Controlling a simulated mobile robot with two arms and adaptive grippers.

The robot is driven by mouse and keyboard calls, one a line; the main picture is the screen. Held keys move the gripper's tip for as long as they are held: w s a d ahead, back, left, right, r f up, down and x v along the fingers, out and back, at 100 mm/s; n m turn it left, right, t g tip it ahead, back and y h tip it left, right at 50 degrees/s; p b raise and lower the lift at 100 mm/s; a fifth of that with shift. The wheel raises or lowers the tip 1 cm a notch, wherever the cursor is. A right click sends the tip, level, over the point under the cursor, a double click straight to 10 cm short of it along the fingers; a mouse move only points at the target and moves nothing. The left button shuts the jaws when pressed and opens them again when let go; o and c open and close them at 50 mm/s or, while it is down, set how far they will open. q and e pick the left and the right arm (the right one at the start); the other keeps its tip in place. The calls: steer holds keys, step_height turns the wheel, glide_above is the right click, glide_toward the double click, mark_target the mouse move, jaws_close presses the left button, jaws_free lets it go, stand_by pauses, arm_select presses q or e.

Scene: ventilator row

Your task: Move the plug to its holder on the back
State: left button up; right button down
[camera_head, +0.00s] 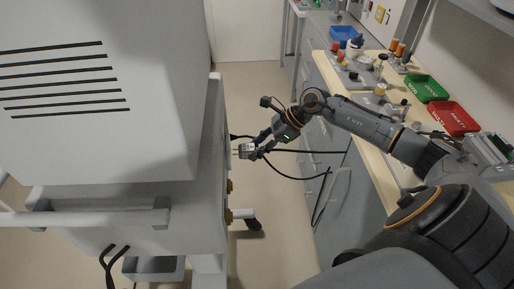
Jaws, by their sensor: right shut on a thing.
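The ventilator (150,212) is a large pale grey machine filling the left side of the head view. My right gripper (252,150) is beside the machine's right side, shut on a small light-coloured plug (243,151). The plug's tip points left toward the machine; I cannot tell whether it touches. A black cable (285,176) hangs from near the gripper and loops to the right. The plug's holder is not clearly visible. Brass-coloured fittings (229,215) stick out low on the machine's right side. My left gripper is not in view.
The floor strip (262,95) between machine and bench is narrow. A caster (253,225) stands below the machine.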

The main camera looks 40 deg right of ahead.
mark_target(248, 147)
steer(key=shift+w+a+r, duration=0.1)
steer(key=shift+w+a, duration=0.25)
steer(key=shift+a, duration=0.25)
steer(key=shift+w+a, duration=0.3)
steer(key=shift+a, duration=0.25)
stand_by(1.3)
steer(key=c, duration=1.4)
jaws_free()
steer(key=o, duration=0.5)
steer(key=shift+w+a, duration=0.15)
steer(key=shift+a, duration=0.05)
steer(key=shift+o, duration=0.2)
steer(key=shift+d, duration=0.15)
steer(key=shift+d, duration=0.2)
steer(key=v, duration=1.1)
steer(key=shift+r, duration=0.3)
